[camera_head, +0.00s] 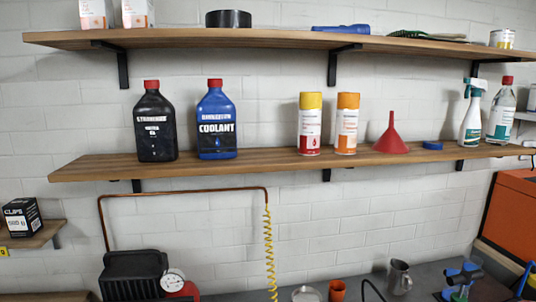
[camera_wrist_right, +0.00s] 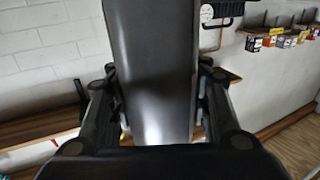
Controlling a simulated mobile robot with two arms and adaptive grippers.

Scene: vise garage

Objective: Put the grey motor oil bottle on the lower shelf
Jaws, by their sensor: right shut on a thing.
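My right gripper (camera_wrist_right: 160,115) is shut on a smooth dark grey body, which I take to be the grey motor oil bottle (camera_wrist_right: 150,60). It fills the middle of the right wrist view, with a finger on each side; its label and cap are hidden. The lower shelf (camera_head: 270,158) is a long wooden board across the head view. Neither gripper nor the held bottle shows in the head view.
On the lower shelf stand a black bottle (camera_head: 155,125), a blue coolant bottle (camera_head: 216,125), two spray cans (camera_head: 328,125), a red funnel (camera_head: 391,138), a spray bottle (camera_head: 472,118) and a clear bottle (camera_head: 501,112). Bare board lies between coolant and cans. An upper shelf (camera_head: 270,39) hangs above.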

